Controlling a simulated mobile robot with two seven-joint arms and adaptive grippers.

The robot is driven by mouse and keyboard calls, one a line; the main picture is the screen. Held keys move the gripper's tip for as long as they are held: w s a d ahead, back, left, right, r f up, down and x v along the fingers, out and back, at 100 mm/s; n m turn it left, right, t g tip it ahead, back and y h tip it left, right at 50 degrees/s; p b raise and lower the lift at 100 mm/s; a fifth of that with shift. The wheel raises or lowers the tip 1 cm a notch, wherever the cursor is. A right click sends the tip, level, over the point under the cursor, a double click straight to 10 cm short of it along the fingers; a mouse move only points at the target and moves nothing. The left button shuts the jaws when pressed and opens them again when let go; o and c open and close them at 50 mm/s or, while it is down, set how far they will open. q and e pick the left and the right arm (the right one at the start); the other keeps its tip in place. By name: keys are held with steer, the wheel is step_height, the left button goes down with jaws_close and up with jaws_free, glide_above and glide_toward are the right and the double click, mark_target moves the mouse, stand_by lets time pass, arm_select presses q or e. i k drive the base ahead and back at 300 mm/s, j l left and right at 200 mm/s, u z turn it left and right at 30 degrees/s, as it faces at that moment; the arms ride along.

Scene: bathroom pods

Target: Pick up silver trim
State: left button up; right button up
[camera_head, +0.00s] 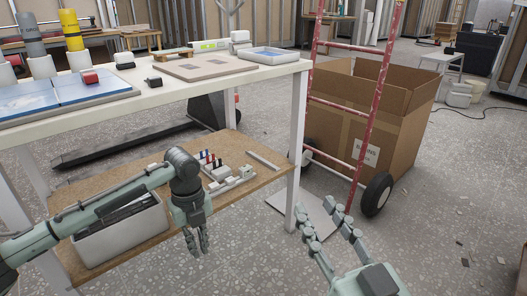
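A thin pale strip (264,160), which may be the silver trim, lies on the brown lower shelf (243,191) near its right end. I cannot tell its material for sure. My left gripper (198,246) points down at the front edge of the lower shelf, to the left of the strip and nearer to me. Its fingers look a little apart, with nothing between them. My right gripper (314,205) is at the right of the table leg, over the floor. Its fingers are spread and empty. Neither gripper touches the strip.
A grey bin (122,240) and small fittings (222,174) share the lower shelf. The white tabletop (150,96) above holds trays, boards and cylinders. A white leg (298,150) stands right of the strip. A red hand truck (366,125) and cardboard box (400,125) stand behind my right gripper.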

mark_target(262, 160)
steer(key=i+l+u, duration=0.15)
steer(key=i+l, duration=0.5)
steer(key=i, duration=0.25)
steer(key=i+l+u, duration=0.1)
steer(key=i+l, duration=0.7)
